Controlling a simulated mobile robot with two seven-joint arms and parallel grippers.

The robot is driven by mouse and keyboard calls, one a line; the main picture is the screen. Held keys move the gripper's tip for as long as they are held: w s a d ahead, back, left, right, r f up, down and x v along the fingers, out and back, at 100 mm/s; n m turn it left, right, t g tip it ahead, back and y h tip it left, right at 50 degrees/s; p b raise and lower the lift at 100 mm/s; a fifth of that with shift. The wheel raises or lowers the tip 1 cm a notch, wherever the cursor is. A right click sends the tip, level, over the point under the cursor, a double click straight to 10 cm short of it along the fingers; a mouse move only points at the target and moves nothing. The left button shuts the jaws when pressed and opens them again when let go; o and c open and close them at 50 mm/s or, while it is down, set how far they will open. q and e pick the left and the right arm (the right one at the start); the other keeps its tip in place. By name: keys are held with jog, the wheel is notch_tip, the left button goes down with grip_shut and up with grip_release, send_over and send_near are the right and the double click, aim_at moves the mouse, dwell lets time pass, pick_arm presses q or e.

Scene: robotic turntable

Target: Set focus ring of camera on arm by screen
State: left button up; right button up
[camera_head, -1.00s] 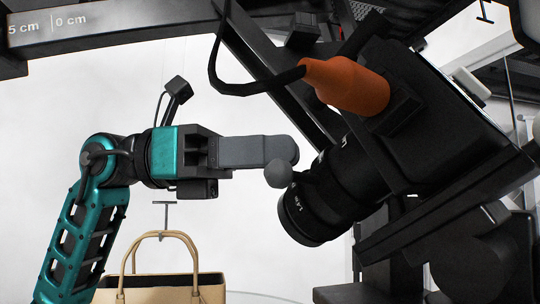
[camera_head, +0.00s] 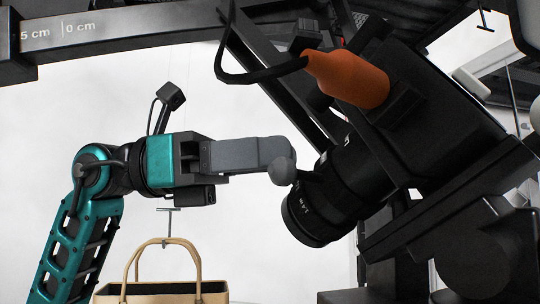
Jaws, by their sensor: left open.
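The camera (camera_head: 428,112) is a large black body held on a dark arm at the right, tilted with its lens pointing down and left. Its black lens with the focus ring (camera_head: 335,192) has white markings near the front. A grey ball-ended knob (camera_head: 282,171) sticks out from the lens on its left side. My left gripper (camera_head: 277,158) comes in from the left, with grey fingers reaching to the knob. The fingers overlap in this view, and the tips overlap the knob; I cannot tell whether they touch it. My right gripper is not in view.
An orange plug (camera_head: 346,78) with a black cable sits on the camera's upper side. A dark beam (camera_head: 130,32) with a centimetre scale crosses the top left. A tan handbag (camera_head: 160,292) stands below my left arm. The space left of my arm is clear.

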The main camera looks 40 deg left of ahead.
pick_arm(q)
jog(key=r+b+v, duration=0.1)
jog(key=b+v, duration=0.2)
jog(key=v, duration=0.9)
jog(key=shift+a+f+b, duration=0.2)
jog(key=shift+f+b, duration=0.1)
jog(key=shift+f, duration=0.15)
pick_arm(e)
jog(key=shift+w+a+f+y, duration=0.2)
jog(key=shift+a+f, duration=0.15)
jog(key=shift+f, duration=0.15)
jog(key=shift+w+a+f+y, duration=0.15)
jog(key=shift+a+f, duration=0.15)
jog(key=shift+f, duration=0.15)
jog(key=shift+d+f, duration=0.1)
